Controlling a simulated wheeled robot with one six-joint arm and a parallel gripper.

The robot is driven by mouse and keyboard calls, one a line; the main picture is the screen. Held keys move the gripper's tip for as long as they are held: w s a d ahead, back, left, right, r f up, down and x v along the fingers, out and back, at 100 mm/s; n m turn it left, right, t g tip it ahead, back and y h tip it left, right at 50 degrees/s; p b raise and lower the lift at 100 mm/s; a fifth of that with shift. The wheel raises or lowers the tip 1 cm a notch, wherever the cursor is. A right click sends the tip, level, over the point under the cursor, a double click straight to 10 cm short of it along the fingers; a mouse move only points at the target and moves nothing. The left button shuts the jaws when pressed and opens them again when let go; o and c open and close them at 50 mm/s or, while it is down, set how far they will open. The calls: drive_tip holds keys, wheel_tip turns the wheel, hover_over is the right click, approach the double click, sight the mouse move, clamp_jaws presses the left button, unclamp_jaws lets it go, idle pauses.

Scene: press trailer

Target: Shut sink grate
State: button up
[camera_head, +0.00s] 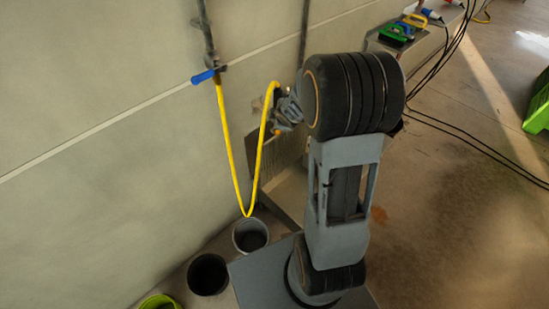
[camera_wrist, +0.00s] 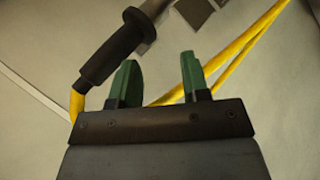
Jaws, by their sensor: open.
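The sink grate (camera_head: 283,153) is a grey, mesh-like panel that stands raised near the wall in the head view. My arm covers part of it. The sink (camera_head: 287,194) below it is a grey basin, partly hidden by my arm. In the wrist view, my gripper (camera_wrist: 158,80) is open, with two green fingers apart and nothing held between them. It faces the pale wall. In the head view the fingers are hidden behind my arm. I cannot make out the grate in the wrist view.
A yellow hose (camera_head: 228,145) hangs in a loop from a pipe with a blue lever (camera_head: 203,77). Its dark handle (camera_wrist: 110,48) is close left of my fingers. A grey bucket (camera_head: 250,235) and black bucket (camera_head: 208,274) stand below. Floor at right is mostly free, crossed by cables.

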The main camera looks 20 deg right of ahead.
wheel_tip(320, 180, down, 12)
drive_tip(key=w+d+r+n+y+b, duration=0.1)
drive_tip(key=w+n+y+b, duration=0.1)
drive_tip(key=n, duration=0.2)
drive_tip(key=n+t+y+b, duration=0.1)
drive_tip(key=n+y+b, duration=0.25)
drive_tip(key=n, duration=0.25)
approach(263, 148)
drive_tip(key=w+f, duration=0.1)
drive_tip(key=f, duration=0.1)
drive_tip(key=shift+m, duration=0.3)
drive_tip(key=shift+w+r+b+x, duration=0.15)
drive_tip(key=shift+b+x, duration=0.75)
drive_tip(key=shift+x, duration=1.25)
drive_tip(key=shift+w+r+b+x, duration=0.15)
drive_tip(key=shift+b+x, duration=0.75)
drive_tip(key=shift+x, duration=1.25)
drive_tip(key=shift+a, duration=0.2)
drive_tip(key=shift+s, duration=0.1)
drive_tip(key=shift+s+d+f+b, duration=0.1)
drive_tip(key=shift+s+d+b, duration=0.2)
drive_tip(key=shift+s, duration=0.45)
drive_tip(key=shift+s+d+f+b, duration=0.1)
drive_tip(key=shift+s+d+b, duration=0.15)
drive_tip(key=shift+s, duration=0.5)
drive_tip(key=shift+s+d+r, duration=0.1)
drive_tip(key=shift+s+d, duration=0.15)
drive_tip(key=shift+s, duration=0.35)
drive_tip(key=shift+s, duration=0.1)
